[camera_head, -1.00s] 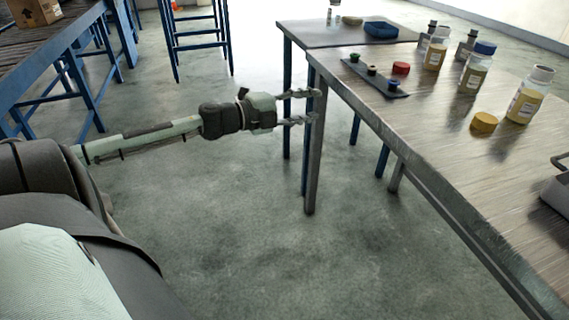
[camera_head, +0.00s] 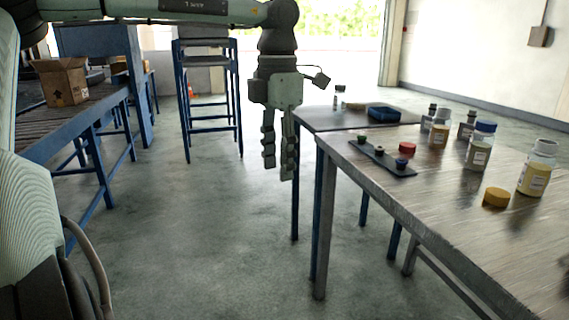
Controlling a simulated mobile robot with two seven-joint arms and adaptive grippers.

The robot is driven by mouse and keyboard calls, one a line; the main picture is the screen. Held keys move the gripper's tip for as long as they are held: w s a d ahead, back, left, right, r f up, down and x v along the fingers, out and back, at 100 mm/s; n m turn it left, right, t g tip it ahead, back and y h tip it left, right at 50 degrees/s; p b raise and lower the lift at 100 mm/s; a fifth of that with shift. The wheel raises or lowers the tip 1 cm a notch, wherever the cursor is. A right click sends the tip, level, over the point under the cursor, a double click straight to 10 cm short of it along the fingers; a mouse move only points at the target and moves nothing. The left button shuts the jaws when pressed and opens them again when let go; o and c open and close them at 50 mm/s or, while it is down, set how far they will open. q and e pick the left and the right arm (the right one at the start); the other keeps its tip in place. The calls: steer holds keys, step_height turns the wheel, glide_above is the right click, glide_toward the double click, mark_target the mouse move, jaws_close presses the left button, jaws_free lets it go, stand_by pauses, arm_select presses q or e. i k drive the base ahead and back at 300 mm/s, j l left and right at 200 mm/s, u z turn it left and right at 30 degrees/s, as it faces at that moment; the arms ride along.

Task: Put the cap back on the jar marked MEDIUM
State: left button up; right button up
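A clear jar with yellowish contents and a bare white neck (camera_head: 537,170) stands nearest on the metal table. A jar with a blue cap (camera_head: 479,150) stands behind it. A third jar (camera_head: 439,130) with a whitish top stands farther back. The label words are too small to read. A yellow cap (camera_head: 496,197) lies in front of the nearest jar, and a red cap (camera_head: 407,147) lies in front of the third jar. My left gripper (camera_head: 278,172) hangs fingers down, left of the table, with a gap between its fingers and nothing in them. My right gripper is not in view.
A dark strip (camera_head: 382,158) with several small coloured pieces lies near the table's left edge. Grey bottles (camera_head: 467,125) stand behind the jars. A second table holds a blue tray (camera_head: 384,114). The front tabletop (camera_head: 440,205) is clear. A conveyor with a cardboard box (camera_head: 60,82) stands at left.

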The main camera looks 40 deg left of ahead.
mark_target(441, 123)
steer(key=z, duration=0.95)
steer(key=j+z, duration=0.6)
steer(key=z, duration=0.2)
steer(key=k+j+z, duration=0.1)
steer(key=j+z, duration=0.3)
steer(key=k+j+z, duration=0.2)
steer(key=j+z, duration=0.15)
steer(key=k+j+z, duration=0.3)
steer(key=j, duration=0.15)
steer(key=k+j+z, duration=0.3)
steer(key=k+j, duration=1.35)
